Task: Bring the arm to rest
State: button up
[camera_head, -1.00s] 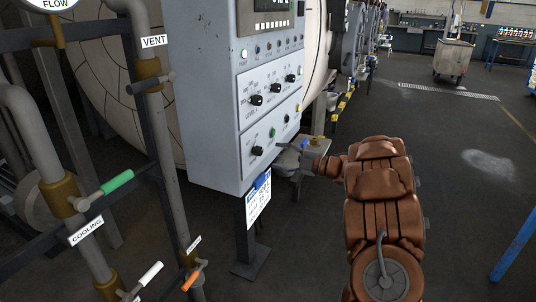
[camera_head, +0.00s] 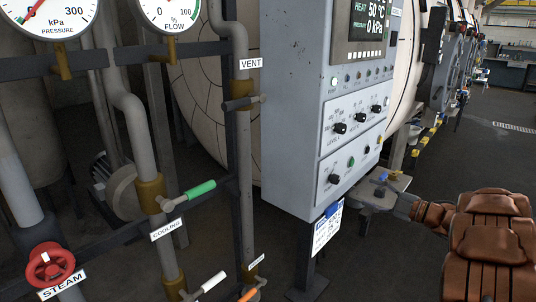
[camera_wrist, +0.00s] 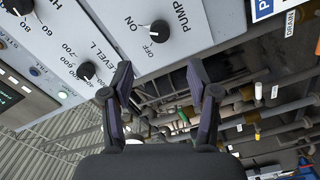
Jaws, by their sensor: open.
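My arm, in brown padded covering, shows at the lower right of the head view. In the wrist view my gripper (camera_wrist: 163,95) has its two dark fingers spread apart with nothing between them. The grey control panel (camera_head: 290,120) stands left of my arm. In the wrist view the panel's face lies beyond the fingers, with the pump knob (camera_wrist: 159,31) and its ON and OFF marks above and near the left finger. I cannot tell whether the finger touches the panel. In the head view the gripper's fingertips are hard to make out.
Left of the panel are pipes with a vent valve (camera_head: 240,102), a green cooling handle (camera_head: 200,190), a red steam wheel (camera_head: 50,268) and two gauges (camera_head: 170,12). Open floor (camera_head: 485,150) lies at the right.

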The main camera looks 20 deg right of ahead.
jog(key=w+d+r+m+h, duration=0.4)
jog(key=w+r+m+h, duration=0.4)
jog(key=h, duration=0.4)
jog(key=s+a+f+m+g+y, duration=0.1)
jog(key=s+a+f+m+g, duration=0.4)
jog(key=s+a, duration=0.9)
jog(key=s+a+f+m+g+y, duration=0.15)
jog(key=s+a+f+g, duration=0.4)
jog(key=s+a, duration=0.85)
jog(key=s+a+f+m+g, duration=0.45)
jog(key=s+a+g, duration=0.4)
jog(key=s, duration=0.95)
notch_tip(320, 180, up, 14)
jog(key=a+t+p, duration=0.1)
jog(key=a+p, duration=0.1)
jog(key=p, duration=1)
jog(key=shift+w+r+t+p, duration=0.15)
jog(key=shift+r+t+p, duration=0.1)
jog(key=shift+t+p, duration=0.15)
jog(key=shift+c, duration=0.4)
